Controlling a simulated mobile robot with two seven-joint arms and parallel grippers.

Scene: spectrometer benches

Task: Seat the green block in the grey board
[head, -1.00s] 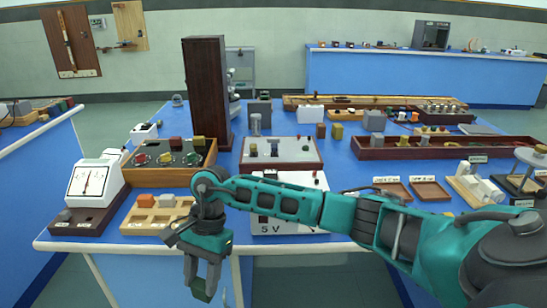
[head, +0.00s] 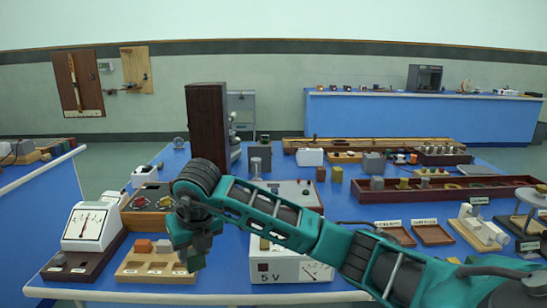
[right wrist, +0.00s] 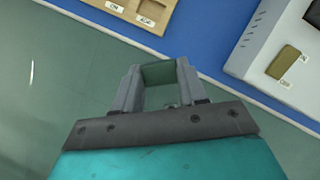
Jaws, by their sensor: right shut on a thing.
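My right gripper (head: 192,262) is shut on the green block (right wrist: 158,73), which sits between the fingertips in the right wrist view. In the head view the fingers mostly hide the block. In the wrist view the gripper (right wrist: 158,88) and block show against the floor, just short of the table's front edge. In the head view the gripper overlaps the right end of a tan board (head: 130,274) with labelled pockets, holding an orange block (head: 143,246) and a grey block. It also shows in the wrist view (right wrist: 133,14). I cannot tell which thing is the grey board. My left gripper is out of view.
A white 5 V supply (head: 290,270) stands right of the tan board. A meter (head: 88,226) on a dark base stands to its left. Behind are a box with knobs (head: 146,217) and a tall dark cabinet (head: 207,125). Two brown trays (head: 432,234) lie to the right.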

